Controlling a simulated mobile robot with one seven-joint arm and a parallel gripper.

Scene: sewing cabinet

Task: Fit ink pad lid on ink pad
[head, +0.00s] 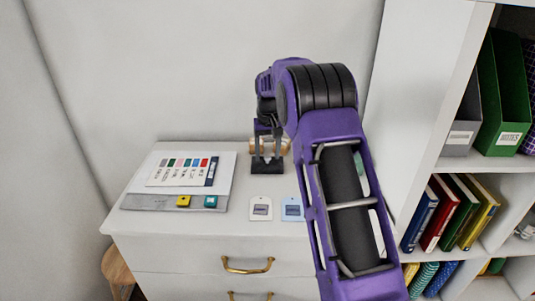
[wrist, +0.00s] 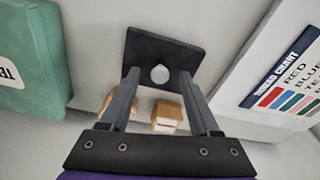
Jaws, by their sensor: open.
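A black, flat square piece with a pale round knob or spot in its middle (wrist: 160,58) lies on the cabinet top; I take it for the ink pad lid, but cannot be sure. It shows as a dark patch in the head view (head: 266,168). My gripper (head: 267,161) points down at it with fingers apart. In the wrist view the fingertips (wrist: 160,80) stand on either side of the knob, over the plate's near part; I cannot tell if they touch it. No ink pad is clearly identifiable; one may be hidden behind my arm.
A white card (head: 260,209) and blue card (head: 291,209) lie in front. Wooden blocks (wrist: 168,116) are close by. A teal box (wrist: 30,55) and shelf (head: 490,165) flank the right.

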